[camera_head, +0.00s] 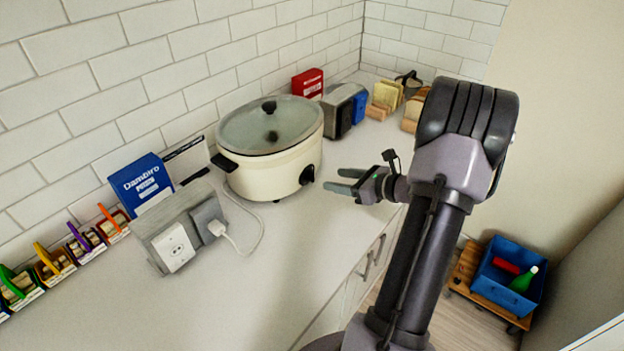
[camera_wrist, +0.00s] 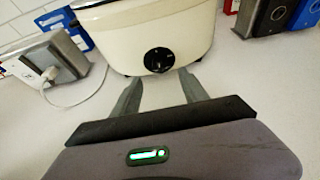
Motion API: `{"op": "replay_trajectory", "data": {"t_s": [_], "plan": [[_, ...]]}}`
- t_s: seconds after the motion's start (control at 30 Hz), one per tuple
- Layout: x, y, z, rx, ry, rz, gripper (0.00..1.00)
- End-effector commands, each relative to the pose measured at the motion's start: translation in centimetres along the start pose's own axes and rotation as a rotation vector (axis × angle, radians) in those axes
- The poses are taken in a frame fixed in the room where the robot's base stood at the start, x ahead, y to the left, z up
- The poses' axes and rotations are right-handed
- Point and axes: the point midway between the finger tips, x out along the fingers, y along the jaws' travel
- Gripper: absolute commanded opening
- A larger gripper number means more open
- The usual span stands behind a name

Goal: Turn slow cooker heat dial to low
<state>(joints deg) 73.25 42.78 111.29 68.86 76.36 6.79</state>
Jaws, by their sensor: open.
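The cream slow cooker (camera_head: 259,178) with a glass lid (camera_head: 268,123) stands on the white counter against the tiled wall. Its black heat dial (camera_head: 307,175) is on the front side facing my gripper (camera_head: 337,180). In the wrist view the dial (camera_wrist: 159,60) sits at the top centre on the cooker body (camera_wrist: 190,25); its setting marks are too small to read. My gripper (camera_wrist: 160,90) is open and empty, its two fingers pointing at the dial with a gap between them and the cooker.
An outlet box (camera_head: 180,235) with the plugged-in white cord and a blue Dambiro box (camera_head: 140,184) are left of the cooker. The front counter is clear.

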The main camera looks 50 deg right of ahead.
Motion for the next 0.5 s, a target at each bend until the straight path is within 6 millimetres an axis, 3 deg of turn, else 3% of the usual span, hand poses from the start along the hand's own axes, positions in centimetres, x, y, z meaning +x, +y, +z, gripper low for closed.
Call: {"op": "replay_trajectory", "data": {"t_s": [0.1,0.2,0.33,0.5], "plan": [[3.4,0.2,-0.3,-0.001,0.0,0.005,0.52],[5.7,0.1,-0.2,-0.002,0.001,0.004,0.52],[7.6,0.1,-0.1,-0.002,0.001,0.003,0.52],[8.6,0.1,0.0,0.0,0.001,0.002,0.52]]}}
